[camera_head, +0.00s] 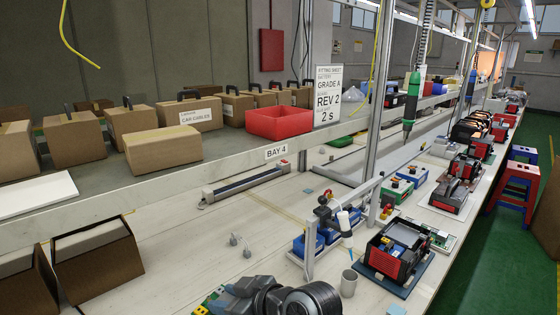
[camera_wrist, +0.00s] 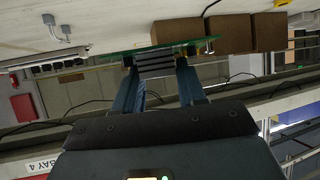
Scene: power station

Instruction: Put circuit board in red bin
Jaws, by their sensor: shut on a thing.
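The red bin (camera_head: 278,122) is an open, empty-looking tray on the raised shelf, beside a white sign reading "GRADE A, REV 2". My gripper (camera_wrist: 155,70) is shut on a circuit board (camera_wrist: 155,50), seen nearly edge-on as a thin green strip with a dark part between the fingers. The board is held in front of and well below the red bin.
The shelf edge with the "BAY 4" label (camera_head: 276,151) lies between bench and bin. Cardboard boxes (camera_head: 160,147) stand left of the bin. A metal post (camera_head: 375,80) and hanging green screwdriver (camera_head: 411,95) are to its right.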

